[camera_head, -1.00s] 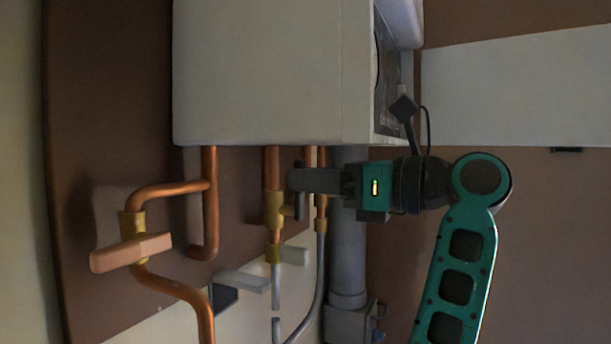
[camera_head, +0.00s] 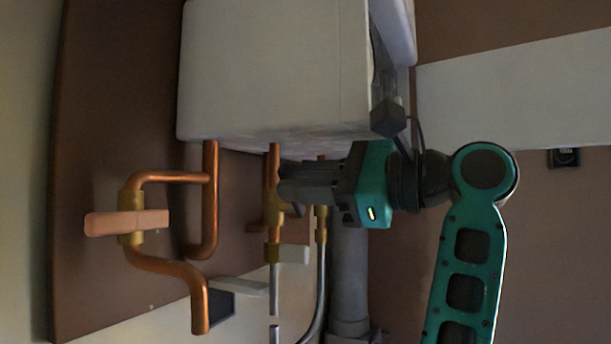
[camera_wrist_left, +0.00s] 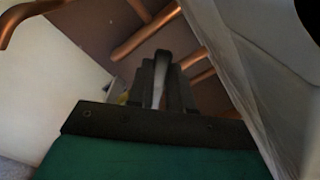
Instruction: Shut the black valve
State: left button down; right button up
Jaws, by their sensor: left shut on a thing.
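The black valve has a brass body (camera_head: 273,212) on a vertical copper pipe under the white boiler. Its dark handle is mostly hidden by my left gripper (camera_head: 286,184); a small dark part shows just below the fingers. My left gripper reaches in from the right of the head view and is shut on this handle. The exact angle of the handle cannot be told. My right gripper is not in view.
The white boiler (camera_head: 270,70) hangs close above the gripper. A second valve with a salmon handle (camera_head: 127,222) sits on a bent copper pipe at left. A brass fitting (camera_head: 321,224) and a thick grey pipe (camera_head: 348,270) stand close right of the black valve.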

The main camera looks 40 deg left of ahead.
pick_arm(q)
jog(key=f+n+b, duration=0.1)
jog(key=n, duration=0.1)
jog(key=s+n+b, duration=0.1)
jog(key=n+b, duration=0.1)
jog(key=n, duration=0.1)
jog(key=f+n+b, duration=0.1)
jog(key=n, duration=0.1)
jog(key=shift+s+d+f+n, duration=0.15)
jog(key=shift+f+n, duration=0.15)
jog(key=shift+f, duration=0.05)
jog(key=shift+f+b, duration=0.1)
jog(key=shift+b, duration=0.25)
jog(key=shift+f+n+b, duration=0.4)
jog(key=shift+n+b, duration=0.15)
jog(key=shift+n, duration=0.55)
jog(key=c, duration=1.1)
grip_release()
jog(key=shift+r, duration=0.1)
